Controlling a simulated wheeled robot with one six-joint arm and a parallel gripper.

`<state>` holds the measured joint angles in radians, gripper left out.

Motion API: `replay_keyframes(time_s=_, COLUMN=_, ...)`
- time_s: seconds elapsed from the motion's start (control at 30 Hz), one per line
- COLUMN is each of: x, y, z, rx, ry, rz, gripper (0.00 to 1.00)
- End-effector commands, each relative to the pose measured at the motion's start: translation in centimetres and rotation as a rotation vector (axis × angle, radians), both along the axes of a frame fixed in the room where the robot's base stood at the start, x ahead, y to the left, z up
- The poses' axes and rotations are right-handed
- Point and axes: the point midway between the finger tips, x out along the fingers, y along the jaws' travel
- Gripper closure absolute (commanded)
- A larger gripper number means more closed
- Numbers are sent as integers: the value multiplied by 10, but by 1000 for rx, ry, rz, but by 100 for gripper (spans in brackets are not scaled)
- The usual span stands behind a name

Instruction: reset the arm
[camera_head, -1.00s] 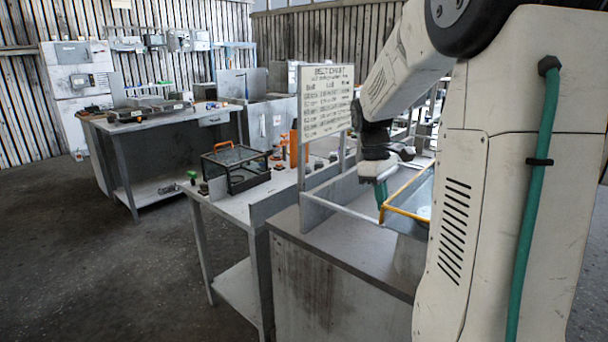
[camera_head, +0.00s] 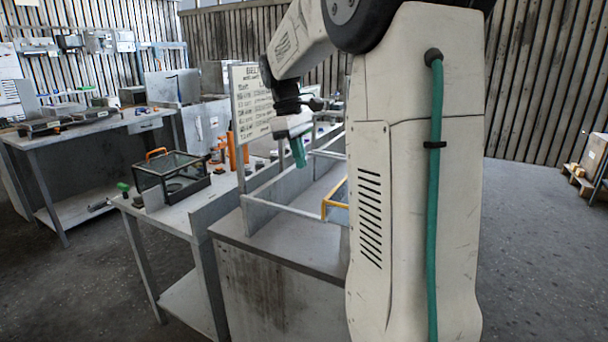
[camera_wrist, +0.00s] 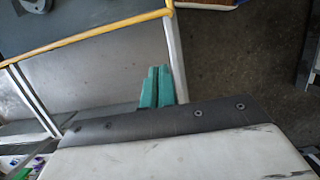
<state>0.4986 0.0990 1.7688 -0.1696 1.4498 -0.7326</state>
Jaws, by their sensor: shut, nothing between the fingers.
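My gripper (camera_head: 298,152) has green fingers and hangs pointing down above the grey bench, in front of the white sign board. In the wrist view its two green fingertips (camera_wrist: 158,72) lie side by side, closed with nothing between them. Below them is a grey bin or tray with a yellow rim (camera_wrist: 90,34), apart from the fingers as far as I can tell. My arm's upper links reach in from the top of the head view.
The grey bench (camera_head: 290,245) has low rails. A white sign board (camera_head: 251,102) stands behind it. To the left, a side table (camera_head: 172,213) bears a black-framed clear box (camera_head: 171,175) and an orange bottle. Open floor (camera_head: 70,290) lies at the left. A crate (camera_head: 590,165) stands far right.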

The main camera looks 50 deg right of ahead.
Motion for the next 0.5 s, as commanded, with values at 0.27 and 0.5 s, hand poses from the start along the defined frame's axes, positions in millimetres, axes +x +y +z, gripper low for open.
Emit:
replay_keyframes(time_s=0.27, x=2, y=1, z=9, rx=0, ry=0, rz=0, gripper=100)
replay_keyframes(time_s=0.5, x=4, y=1, z=7, rx=-17, ry=-14, rz=-63, gripper=100)
